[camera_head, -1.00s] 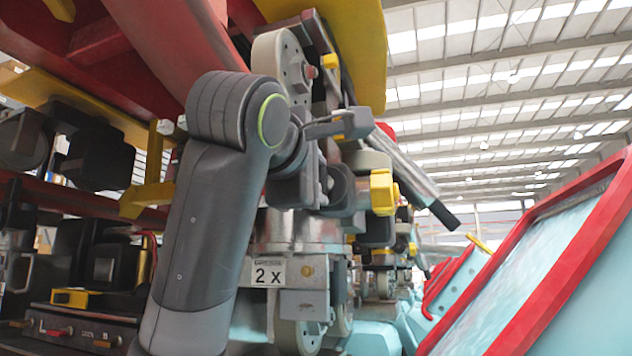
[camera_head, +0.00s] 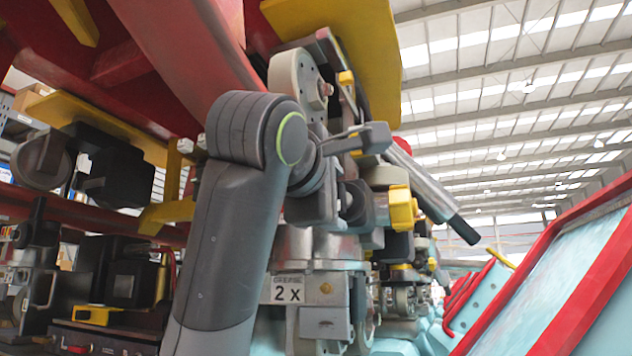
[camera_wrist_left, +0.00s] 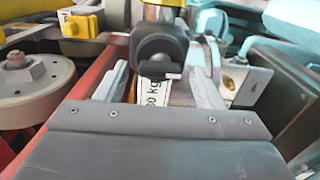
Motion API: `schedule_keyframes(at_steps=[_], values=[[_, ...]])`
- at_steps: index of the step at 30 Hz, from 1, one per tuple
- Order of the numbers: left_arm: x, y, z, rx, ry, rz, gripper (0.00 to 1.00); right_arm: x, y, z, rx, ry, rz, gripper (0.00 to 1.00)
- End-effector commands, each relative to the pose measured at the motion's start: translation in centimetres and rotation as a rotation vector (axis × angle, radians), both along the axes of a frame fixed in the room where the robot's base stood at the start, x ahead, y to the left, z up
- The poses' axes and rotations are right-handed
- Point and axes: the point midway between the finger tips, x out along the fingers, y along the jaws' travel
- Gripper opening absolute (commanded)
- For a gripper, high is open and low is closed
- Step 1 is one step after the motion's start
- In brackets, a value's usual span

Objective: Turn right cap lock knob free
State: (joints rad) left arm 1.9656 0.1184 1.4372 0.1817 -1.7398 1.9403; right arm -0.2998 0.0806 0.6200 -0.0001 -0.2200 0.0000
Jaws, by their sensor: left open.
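A dark rounded knob (camera_wrist_left: 160,50) with a crossbar shows in the left wrist view, between the two pale fingers of my left gripper (camera_wrist_left: 156,76). The fingers stand apart on either side of it, so the gripper is open. I cannot tell whether either finger touches the knob. In the head view my left gripper (camera_head: 350,203) is beside the grey machine unit, above a "2 X" label (camera_head: 287,290). Its fingertips are largely hidden there by hardware. A yellow knob (camera_head: 402,208) sits just right of it. My right gripper is not in view.
A red beam (camera_head: 190,55) and yellow plate (camera_head: 350,40) hang overhead. A grey rod with a black tip (camera_head: 432,190) slants right of the gripper. A red-framed panel (camera_head: 560,275) stands at right. A bolted grey wheel (camera_wrist_left: 25,85) lies left in the wrist view.

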Motion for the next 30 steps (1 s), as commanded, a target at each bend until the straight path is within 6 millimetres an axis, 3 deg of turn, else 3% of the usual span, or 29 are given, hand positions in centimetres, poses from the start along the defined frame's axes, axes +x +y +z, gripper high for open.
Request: schedule_keyframes(at_steps=[5,16,30], values=[[-2.6,0.9,-0.4,-0.002,-0.005,0.001,0.62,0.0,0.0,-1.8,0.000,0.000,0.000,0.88],[-11.4,3.8,-0.5,-0.002,-0.007,0.001,0.62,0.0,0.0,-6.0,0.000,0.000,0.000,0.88],[-15.3,5.0,-0.4,0.000,-0.001,0.001,0.62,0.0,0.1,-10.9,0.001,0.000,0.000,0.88]])
